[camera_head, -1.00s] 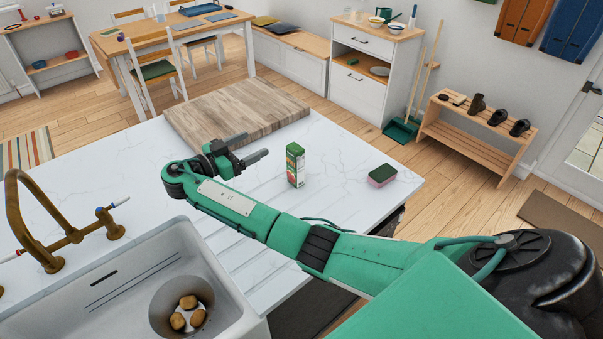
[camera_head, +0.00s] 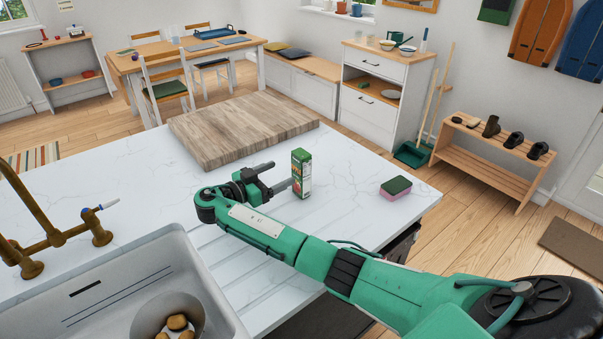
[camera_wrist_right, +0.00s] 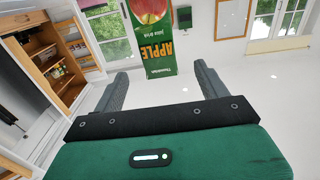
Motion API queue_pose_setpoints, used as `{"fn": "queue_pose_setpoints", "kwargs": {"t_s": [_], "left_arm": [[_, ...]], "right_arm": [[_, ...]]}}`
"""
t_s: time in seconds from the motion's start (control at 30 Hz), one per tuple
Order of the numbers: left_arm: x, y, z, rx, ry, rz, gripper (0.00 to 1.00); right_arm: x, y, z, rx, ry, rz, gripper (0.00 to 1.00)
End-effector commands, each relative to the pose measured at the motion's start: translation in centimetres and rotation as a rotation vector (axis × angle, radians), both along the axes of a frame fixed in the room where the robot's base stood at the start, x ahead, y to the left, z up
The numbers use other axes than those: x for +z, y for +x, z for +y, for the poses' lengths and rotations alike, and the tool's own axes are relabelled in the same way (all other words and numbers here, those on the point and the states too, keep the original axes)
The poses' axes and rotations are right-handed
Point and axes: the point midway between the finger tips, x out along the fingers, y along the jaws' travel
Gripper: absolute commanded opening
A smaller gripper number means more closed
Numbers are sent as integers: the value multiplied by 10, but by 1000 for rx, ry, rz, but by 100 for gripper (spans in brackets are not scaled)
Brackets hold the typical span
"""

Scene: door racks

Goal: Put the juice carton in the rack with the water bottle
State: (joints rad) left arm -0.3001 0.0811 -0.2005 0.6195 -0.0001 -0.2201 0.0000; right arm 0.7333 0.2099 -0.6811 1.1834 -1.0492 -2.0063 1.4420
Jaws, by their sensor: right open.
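In the right wrist view the carton (camera_wrist_right: 150,40) shows an apple picture and the word APPLE, just ahead of the gap between my fingers. My right gripper (camera_head: 279,178) is open and empty, low over the counter, with its fingers pointing at the carton. In the right wrist view its fingers (camera_wrist_right: 160,75) are spread wide. Whether a finger touches the carton cannot be told. My left gripper is not in view. I cannot make out the water bottle or its rack.
A sponge (camera_head: 395,188) lies to the right of the carton. A wooden board (camera_head: 240,130) lies behind it. The sink (camera_head: 205,262), with vegetables in it, and a brass faucet (camera_head: 50,230) are at the left. The counter around the carton is mostly clear.

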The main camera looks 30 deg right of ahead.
Motion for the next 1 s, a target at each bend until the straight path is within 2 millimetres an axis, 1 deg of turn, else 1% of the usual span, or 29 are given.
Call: {"fn": "queue_pose_setpoints", "kwargs": {"t_s": [0.03,0.13,0.2,0.33,0.43,0.6,0.7,0.83,1.0], "left_arm": [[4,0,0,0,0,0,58],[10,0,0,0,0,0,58],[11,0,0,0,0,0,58],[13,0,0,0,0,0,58],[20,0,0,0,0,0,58],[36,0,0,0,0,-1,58],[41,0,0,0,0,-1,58],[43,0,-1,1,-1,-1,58],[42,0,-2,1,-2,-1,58]], "right_arm": [[3,0,-10,-2,-4,0,75],[2,1,-25,-2,-2,2,75],[1,2,-31,-2,-1,1,75],[0,2,-38,-1,-1,1,75],[3,2,-45,-1,-1,2,75],[5,2,-67,-3,-2,2,75],[3,3,-80,-2,-2,2,75],[0,4,-88,-1,0,3,75],[-1,4,-89,-1,1,2,75]]}}
